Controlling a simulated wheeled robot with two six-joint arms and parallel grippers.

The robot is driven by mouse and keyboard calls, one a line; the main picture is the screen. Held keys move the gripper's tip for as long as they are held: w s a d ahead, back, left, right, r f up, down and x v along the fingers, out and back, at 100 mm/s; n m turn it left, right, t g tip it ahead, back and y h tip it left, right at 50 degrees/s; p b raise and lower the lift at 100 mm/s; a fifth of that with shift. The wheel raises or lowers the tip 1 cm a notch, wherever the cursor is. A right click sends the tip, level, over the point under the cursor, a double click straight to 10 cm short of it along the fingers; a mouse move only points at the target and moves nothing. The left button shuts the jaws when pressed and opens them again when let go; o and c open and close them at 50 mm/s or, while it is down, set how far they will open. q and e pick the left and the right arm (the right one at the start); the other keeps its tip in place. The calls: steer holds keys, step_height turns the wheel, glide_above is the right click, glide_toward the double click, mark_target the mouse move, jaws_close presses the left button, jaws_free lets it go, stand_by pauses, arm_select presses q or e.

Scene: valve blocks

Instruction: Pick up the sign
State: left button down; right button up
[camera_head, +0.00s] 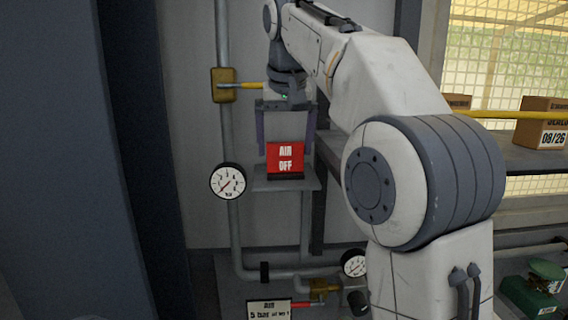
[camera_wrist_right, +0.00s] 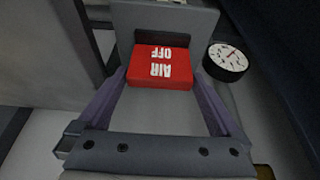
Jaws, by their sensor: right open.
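The sign is a red block with white "AIR OFF" lettering (camera_head: 286,158) on a dark base, upright on a small grey shelf (camera_head: 262,184) at the wall. My right gripper (camera_head: 285,148) points down over it, open, with one purple finger on each side of the sign. In the right wrist view the sign (camera_wrist_right: 160,67) sits between the two fingertips (camera_wrist_right: 161,75), its lettering upside down. Small gaps seem to show between fingers and sign; I cannot tell whether either touches. My left gripper is not in view.
A round gauge (camera_head: 227,181) hangs left of the shelf beside a vertical grey pipe (camera_head: 224,125). A brass valve with a yellow handle (camera_head: 223,86) is above it. Below are a second gauge (camera_head: 354,264) and a white label (camera_head: 269,310). Cardboard boxes (camera_head: 543,122) stand at right.

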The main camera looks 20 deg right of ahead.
mark_target(285, 155)
steer(key=shift+x, duration=1.6)
steer(key=c, duration=1.1)
steer(key=shift+o, duration=0.2)
steer(key=shift+r, duration=0.15)
